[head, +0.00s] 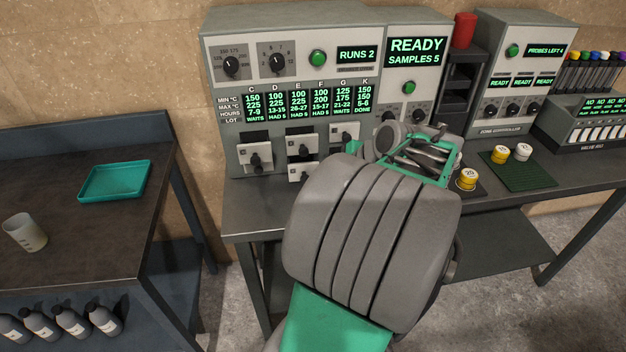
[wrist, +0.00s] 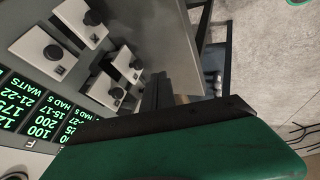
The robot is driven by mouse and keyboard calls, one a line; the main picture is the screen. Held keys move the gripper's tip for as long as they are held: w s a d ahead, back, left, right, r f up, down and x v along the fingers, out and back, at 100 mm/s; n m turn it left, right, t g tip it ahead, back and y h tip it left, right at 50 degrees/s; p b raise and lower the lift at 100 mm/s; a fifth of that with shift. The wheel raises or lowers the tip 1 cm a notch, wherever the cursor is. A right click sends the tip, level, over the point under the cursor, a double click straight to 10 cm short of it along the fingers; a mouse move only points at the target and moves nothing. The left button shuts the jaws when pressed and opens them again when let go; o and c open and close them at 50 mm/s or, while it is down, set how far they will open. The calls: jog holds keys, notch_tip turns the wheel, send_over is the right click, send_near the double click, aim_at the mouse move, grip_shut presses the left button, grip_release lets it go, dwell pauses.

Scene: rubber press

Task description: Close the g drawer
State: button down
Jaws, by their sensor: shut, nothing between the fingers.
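The G drawer (head: 345,133) is a small pale front with a dark knob, under the G column of the display, just left of my arm. In the wrist view, turned on its side, the G drawer (wrist: 42,53) is at upper left beside the "21-22 WAITS" text. Its front seems to stand out from the panel, but how far I cannot tell. My gripper (wrist: 158,88) is shut and empty, its dark fingers apart from the G drawer in the picture. In the head view my arm hides the fingertips and the panel's lower right.
The C drawer (head: 255,158) and E drawer (head: 302,143) are left of G; another drawer front (head: 300,171) is below E. White and yellow cups (head: 500,154) stand on the bench to the right. A side table with a teal tray (head: 115,181) is at left.

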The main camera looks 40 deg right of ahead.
aim_at(303, 167)
jog(key=p+x, duration=0.1)
jog(key=x, duration=0.8)
jog(key=shift+w+f+p, duration=0.2)
jog(key=shift+p, duration=0.1)
jog(key=w+d, duration=0.1)
jog(key=w+d+p, duration=0.1)
jog(key=w, duration=0.1)
jog(key=shift+w+d, duration=0.15)
jog(key=shift+w, duration=0.05)
